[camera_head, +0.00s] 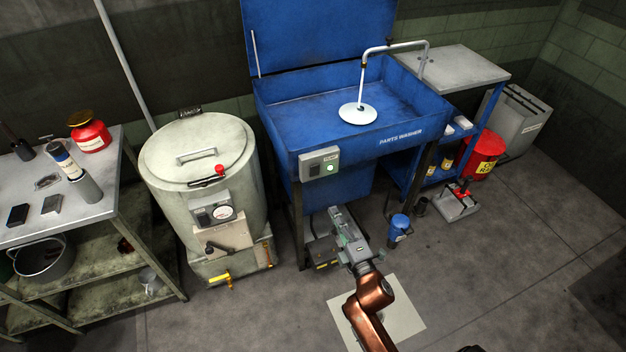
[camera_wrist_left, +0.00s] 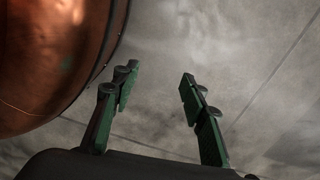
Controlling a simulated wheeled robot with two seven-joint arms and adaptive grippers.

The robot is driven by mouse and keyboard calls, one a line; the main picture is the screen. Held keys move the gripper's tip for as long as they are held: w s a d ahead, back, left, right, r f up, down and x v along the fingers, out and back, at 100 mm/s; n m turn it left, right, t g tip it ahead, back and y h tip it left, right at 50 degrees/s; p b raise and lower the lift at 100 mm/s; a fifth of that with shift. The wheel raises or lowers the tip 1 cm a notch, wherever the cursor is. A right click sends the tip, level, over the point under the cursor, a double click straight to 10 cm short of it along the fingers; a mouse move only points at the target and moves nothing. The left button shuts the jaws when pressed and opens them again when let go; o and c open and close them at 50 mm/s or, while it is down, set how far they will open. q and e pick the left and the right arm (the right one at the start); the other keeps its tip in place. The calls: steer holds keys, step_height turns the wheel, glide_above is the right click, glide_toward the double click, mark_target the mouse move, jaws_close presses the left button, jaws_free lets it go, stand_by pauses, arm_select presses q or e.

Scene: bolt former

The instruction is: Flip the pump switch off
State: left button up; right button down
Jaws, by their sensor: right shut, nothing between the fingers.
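The grey pump switch box (camera_head: 319,163) is on the front of the blue parts washer (camera_head: 287,130), near its left corner. A lit green lamp (camera_head: 330,168) shows on the box; the lever's position is too small to tell. My right gripper (camera_head: 336,210) is shut and empty, below the box and a little to its right, apart from it in the picture.
A pale round tank (camera_head: 160,190) stands left of the washer, and a metal bench (camera_head: 60,215) with several items is at far left. A blue container (camera_head: 398,229) and a red can (camera_head: 484,153) stand right. The front right floor (camera_head: 510,260) is clear.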

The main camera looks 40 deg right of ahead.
arm_select(q)
steer(key=shift+w, duration=0.1)
arm_select(e)
step_height(320, 180, up, 2)
steer(key=shift+s, duration=0.15)
steer(key=b, duration=0.2)
glide_toward(315, 168)
steer(key=x, duration=0.3)
steer(key=b+x, duration=0.1)
steer(key=x, duration=0.1)
steer(key=shift+w+f, duration=0.3)
steer(key=shift+w, duration=0.1)
steer(key=shift+w+d+r, duration=0.1)
steer(key=shift+w+r, duration=0.1)
steer(key=shift+w, duration=0.4)
arm_select(q)
steer(key=w+d+r, duration=0.1)
steer(key=w+r, duration=0.5)
steer(key=r, duration=0.1)
steer(key=shift+d+r, duration=0.15)
steer(key=shift+d, duration=0.15)
